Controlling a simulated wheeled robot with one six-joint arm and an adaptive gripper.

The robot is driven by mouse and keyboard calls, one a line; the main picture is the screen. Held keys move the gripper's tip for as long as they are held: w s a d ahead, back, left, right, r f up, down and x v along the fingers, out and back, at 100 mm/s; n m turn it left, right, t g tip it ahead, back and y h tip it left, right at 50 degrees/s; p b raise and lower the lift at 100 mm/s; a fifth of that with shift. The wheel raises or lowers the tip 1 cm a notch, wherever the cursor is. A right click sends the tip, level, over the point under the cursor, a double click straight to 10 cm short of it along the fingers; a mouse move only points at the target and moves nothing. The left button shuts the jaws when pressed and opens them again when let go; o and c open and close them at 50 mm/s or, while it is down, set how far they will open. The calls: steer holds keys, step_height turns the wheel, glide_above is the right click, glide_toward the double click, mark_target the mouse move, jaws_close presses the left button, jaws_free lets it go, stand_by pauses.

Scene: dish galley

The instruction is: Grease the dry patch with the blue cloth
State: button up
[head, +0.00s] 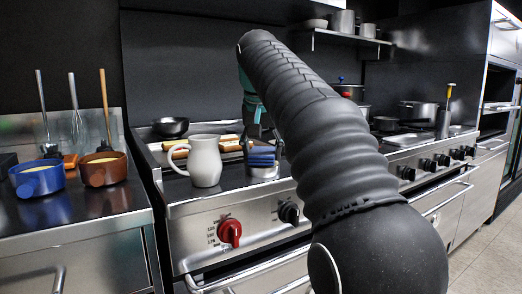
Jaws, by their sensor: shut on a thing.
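The blue cloth (262,157) is a folded, ridged bundle at the front of the griddle (168,162), right of the white jug. A shiny metal holder or tin (265,172) shows just below it; I cannot tell whether the cloth sits inside it or above it. My gripper (262,146) points down from the teal wrist and is shut on the cloth. My arm covers the right part of the griddle. I cannot make out the dry patch; the jug and arm hide part of the surface.
A white jug (205,161) stands close left of the cloth. Buns and sausages (228,143) lie on the griddle behind, with a black bowl (171,127) at its back left. Blue (38,180) and brown (103,170) pots stand on the left counter. Pans (417,113) stand on the right.

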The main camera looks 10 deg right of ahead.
mark_target(261, 152)
steer(key=shift+f, duration=0.6)
stand_by(1.6)
step_height(261, 152, up, 3)
steer(key=p, duration=0.3)
steer(key=shift+r, duration=2.1)
steer(key=shift+s+a, duration=0.1)
